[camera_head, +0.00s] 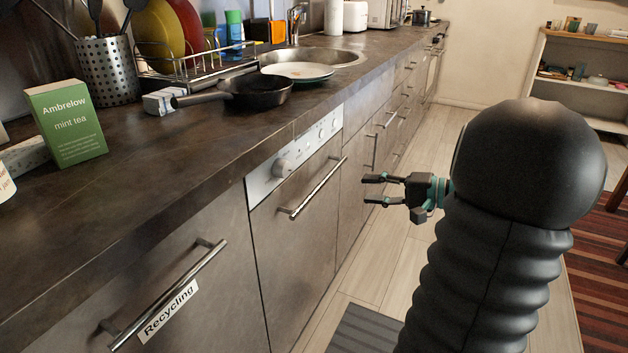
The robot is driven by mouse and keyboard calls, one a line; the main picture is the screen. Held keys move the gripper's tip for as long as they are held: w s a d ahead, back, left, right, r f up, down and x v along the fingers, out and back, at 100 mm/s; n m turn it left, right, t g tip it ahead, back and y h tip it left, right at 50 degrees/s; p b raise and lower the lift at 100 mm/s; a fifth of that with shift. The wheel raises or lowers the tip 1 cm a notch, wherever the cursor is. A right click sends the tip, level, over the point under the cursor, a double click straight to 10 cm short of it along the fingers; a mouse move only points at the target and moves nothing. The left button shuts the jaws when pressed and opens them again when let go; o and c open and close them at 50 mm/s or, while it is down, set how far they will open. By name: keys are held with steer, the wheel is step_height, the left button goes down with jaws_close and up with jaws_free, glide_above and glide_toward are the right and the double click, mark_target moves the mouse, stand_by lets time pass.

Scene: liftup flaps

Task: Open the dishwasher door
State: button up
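The dishwasher door (293,240) is a dark brown front panel under a silver control strip (290,155) with knobs. It looks closed, flush with the neighbouring fronts. Its bar handle (316,190) runs along the upper part of the door. My gripper (366,189) is to the right of the handle, apart from it, with its fingers pointing left toward the cabinet fronts. The two fingers are spread with a gap between them and nothing in it. The lower edge of the door runs out of clear view.
A drawer front with a "Recycling" label (169,311) and bar handle is at the near left. The counter (190,160) above bears a green tea box (66,123), a pan (257,90) and a plate (297,71).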

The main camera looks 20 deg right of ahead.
mark_target(325, 184)
steer(key=x, duration=0.9)
steer(key=p+x, duration=0.1)
steer(key=x, duration=0.3)
steer(key=shift+w+d, duration=0.25)
steer(key=shift+w, duration=0.15)
jaws_close()
